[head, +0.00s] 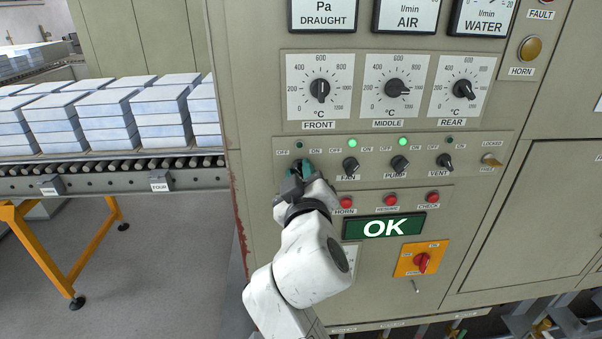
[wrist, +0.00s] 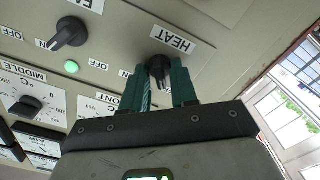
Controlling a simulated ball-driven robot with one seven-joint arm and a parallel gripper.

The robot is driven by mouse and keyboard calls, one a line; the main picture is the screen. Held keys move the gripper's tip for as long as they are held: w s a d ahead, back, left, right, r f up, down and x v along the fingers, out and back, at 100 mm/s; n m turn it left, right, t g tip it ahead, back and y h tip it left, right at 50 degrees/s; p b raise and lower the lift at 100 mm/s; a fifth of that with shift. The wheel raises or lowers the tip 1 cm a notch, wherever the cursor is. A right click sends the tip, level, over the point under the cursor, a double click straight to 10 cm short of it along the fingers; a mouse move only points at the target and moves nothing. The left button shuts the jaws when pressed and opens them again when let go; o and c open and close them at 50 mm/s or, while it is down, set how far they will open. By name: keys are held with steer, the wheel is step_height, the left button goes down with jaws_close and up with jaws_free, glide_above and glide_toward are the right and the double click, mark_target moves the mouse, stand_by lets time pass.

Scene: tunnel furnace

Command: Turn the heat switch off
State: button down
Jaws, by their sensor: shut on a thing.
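The heat switch (wrist: 159,67) is a dark knob on the beige panel beside the HEAT label (wrist: 171,39) in the wrist view. My gripper (wrist: 158,71) has its two teal fingers on either side of this knob and is shut on it. In the head view my gripper (head: 303,171) covers the knob at the left end of the switch row, so its pointer cannot be read there. The lamp (head: 299,145) above it looks dark. The exact angle of the knob is hard to tell.
To the right are the fan switch (head: 351,166) and pump switch (head: 400,165), both with green lamps lit, and the vent switch (head: 445,161) with a dark lamp. Red buttons (head: 391,199) and an OK display (head: 384,227) sit below. A roller conveyor (head: 120,165) stands left.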

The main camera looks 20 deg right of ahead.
stand_by(0.3)
steer(key=c, duration=1.2)
jaws_free()
steer(key=b+v, duration=0.2)
steer(key=v, duration=0.9)
steer(key=shift+b, duration=0.3)
steer(key=shift+w, duration=0.15)
